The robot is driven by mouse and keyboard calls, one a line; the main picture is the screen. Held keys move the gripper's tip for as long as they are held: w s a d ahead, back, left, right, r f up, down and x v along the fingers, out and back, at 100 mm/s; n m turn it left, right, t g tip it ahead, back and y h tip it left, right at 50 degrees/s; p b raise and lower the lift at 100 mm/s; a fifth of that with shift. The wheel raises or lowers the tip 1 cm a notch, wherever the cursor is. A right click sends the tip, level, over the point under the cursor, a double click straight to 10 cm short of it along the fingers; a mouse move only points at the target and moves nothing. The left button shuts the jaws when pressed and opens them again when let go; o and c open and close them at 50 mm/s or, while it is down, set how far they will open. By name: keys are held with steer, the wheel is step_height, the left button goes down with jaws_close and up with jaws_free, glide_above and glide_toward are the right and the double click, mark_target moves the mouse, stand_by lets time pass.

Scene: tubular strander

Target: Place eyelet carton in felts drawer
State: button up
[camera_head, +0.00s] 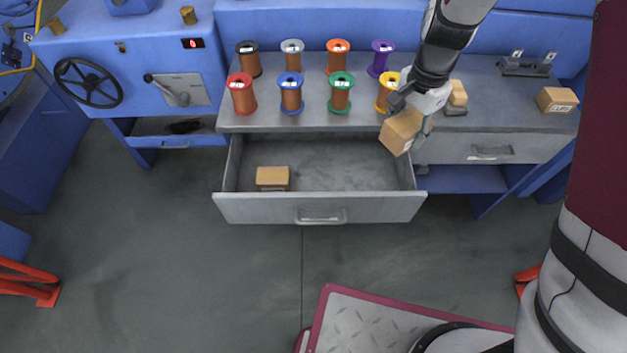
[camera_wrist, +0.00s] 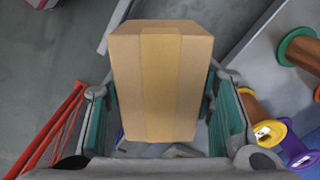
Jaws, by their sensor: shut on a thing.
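My gripper (camera_head: 412,122) is shut on a brown carton (camera_head: 399,132), held tilted in the air at the right end of the open drawer (camera_head: 322,207). In the wrist view the carton (camera_wrist: 160,85) sits between the two teal finger pads, its taped side facing the camera. I cannot read a label on it. The open drawer, in the head view, has a grey floor and holds another small brown carton (camera_head: 272,178) at its left. The drawer's middle and right floor are bare. I cannot see a label naming the drawer.
Several wire spools, such as the green one (camera_head: 341,92) and the yellow one (camera_head: 388,91), stand on the bench behind the drawer. Another carton (camera_head: 556,100) lies at the bench's right end, and a small tan one (camera_head: 457,93) beside my gripper. A closed drawer (camera_head: 490,150) is to the right.

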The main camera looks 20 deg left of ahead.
steer(key=a+f+m+b, duration=0.2)
steer(key=a+f+b, duration=0.1)
steer(key=f, duration=0.5)
steer(key=a+f+m+b, duration=0.2)
steer(key=a+f+b, duration=0.1)
steer(key=f, duration=0.5)
steer(key=s+a+f+m+b, duration=0.1)
steer(key=a+f+m+b, duration=0.1)
steer(key=f, duration=0.7)
steer(key=shift+s+a+m+b, duration=0.1)
steer(key=shift+a+m+b, duration=0.2)
steer(key=shift+a+b, duration=0.2)
steer(key=o, duration=1.4)
steer(key=shift+f, duration=0.15)
step_height(320, 180, up, 12)
steer(key=p, duration=0.3)
steer(key=shift+r, duration=0.2)
